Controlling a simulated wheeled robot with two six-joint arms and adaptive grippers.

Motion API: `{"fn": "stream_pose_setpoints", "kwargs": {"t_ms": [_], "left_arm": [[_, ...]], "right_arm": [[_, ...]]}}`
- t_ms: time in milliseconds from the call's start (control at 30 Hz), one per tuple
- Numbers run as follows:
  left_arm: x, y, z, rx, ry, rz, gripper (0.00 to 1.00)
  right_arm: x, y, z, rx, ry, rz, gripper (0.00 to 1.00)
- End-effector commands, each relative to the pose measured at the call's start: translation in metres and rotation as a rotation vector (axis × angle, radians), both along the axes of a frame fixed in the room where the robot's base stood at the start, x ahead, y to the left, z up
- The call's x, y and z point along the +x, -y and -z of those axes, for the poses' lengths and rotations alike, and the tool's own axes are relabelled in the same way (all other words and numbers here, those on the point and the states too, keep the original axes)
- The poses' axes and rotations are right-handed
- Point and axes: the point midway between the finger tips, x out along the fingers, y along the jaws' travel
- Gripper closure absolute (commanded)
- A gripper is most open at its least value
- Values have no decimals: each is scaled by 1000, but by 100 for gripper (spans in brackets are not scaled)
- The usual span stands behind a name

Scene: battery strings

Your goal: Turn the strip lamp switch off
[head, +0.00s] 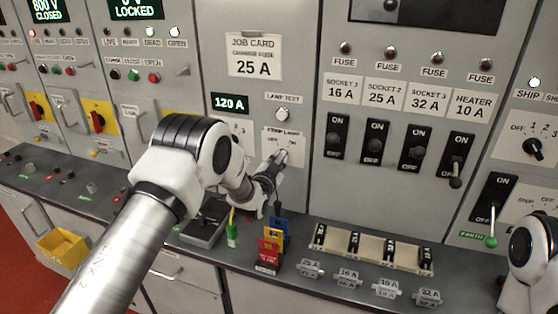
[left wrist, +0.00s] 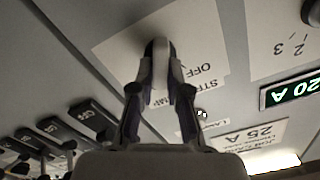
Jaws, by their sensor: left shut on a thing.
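The strip lamp switch plate (head: 294,137) is a white label on the grey panel, below the lamp test button (head: 283,114). My left gripper (head: 277,165) reaches up to it and covers its lower part in the head view. In the left wrist view the fingers of the left gripper (left wrist: 160,65) are closed together on the switch knob (left wrist: 157,45), in front of the plate (left wrist: 205,50) with "STRIP LAMP" and "OFF" on it. Which way the knob points is hard to tell, as the fingers hide most of it. My right arm shows at the right edge; its gripper is out of view.
A job card (head: 254,56) reading 25 A and a 120 A display (head: 230,103) are near the switch. On the counter below are coloured tags (head: 268,250), a fuse rack (head: 370,252) and a green-handled tool (head: 232,235).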

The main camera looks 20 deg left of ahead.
Motion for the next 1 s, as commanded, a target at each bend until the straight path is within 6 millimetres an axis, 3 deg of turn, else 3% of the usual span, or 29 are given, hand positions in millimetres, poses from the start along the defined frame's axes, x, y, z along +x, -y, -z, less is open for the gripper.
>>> {"fn": "stream_pose_setpoints", "kwargs": {"t_ms": [367, 1000], "left_arm": [[0, -2, 4, -170, -4, -2, 100], [0, -5, 3, -752, -24, 1, 100]], "right_arm": [[0, 0, 26, 0, 0, 0, 34], [0, 0, 87, 0, 0, 0, 34]]}}
